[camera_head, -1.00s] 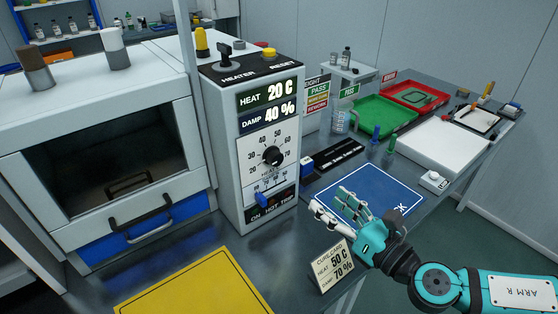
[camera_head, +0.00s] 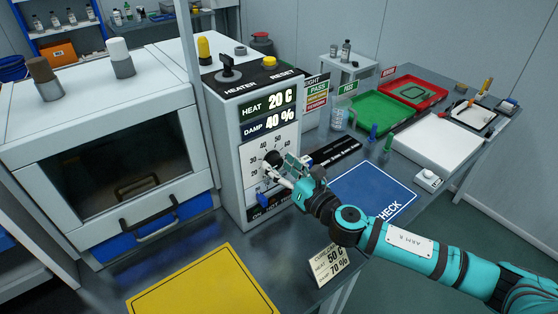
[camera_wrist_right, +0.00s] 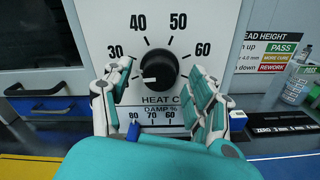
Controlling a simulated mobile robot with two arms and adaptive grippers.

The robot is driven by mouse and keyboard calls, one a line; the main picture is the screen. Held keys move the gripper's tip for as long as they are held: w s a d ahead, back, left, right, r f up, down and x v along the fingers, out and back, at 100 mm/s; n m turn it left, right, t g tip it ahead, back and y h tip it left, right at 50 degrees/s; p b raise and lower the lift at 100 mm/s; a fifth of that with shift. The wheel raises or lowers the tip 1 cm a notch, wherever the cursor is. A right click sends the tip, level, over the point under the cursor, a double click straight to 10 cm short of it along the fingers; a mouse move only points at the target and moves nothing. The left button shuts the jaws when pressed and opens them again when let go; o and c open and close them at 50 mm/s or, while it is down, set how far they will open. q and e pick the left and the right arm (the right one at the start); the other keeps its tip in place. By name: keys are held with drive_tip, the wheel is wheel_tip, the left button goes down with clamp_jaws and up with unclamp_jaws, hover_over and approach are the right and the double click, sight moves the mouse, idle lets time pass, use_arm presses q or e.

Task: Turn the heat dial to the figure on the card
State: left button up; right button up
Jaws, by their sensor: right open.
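The heat dial (camera_head: 271,158) is a black knob on the white front scale of the heater box. In the right wrist view the dial (camera_wrist_right: 158,68) has a white pointer turned left, below the 30 mark. The heat display (camera_head: 266,104) reads 20 C. The card (camera_head: 329,266) stands on the bench front and reads heat 50 C, damp 70 %. My right gripper (camera_head: 281,169) is at the dial; in the wrist view its open fingers (camera_wrist_right: 161,71) stand on either side of the knob. I cannot tell whether they touch it. My left gripper is out of view.
The blue damp slider (camera_wrist_right: 132,131) sits just below the dial, near my left-hand finger. The damp display (camera_head: 266,125) reads 40 %. A blue mat (camera_head: 365,190) lies right of the box, a yellow mat (camera_head: 200,285) in front. A hooded cabinet (camera_head: 100,95) stands left.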

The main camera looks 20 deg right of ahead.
drive_tip(key=shift+w+a, duration=0.2)
drive_tip(key=shift+w, duration=0.15)
drive_tip(key=shift+c, duration=0.3)
drive_tip(key=c, duration=1.1)
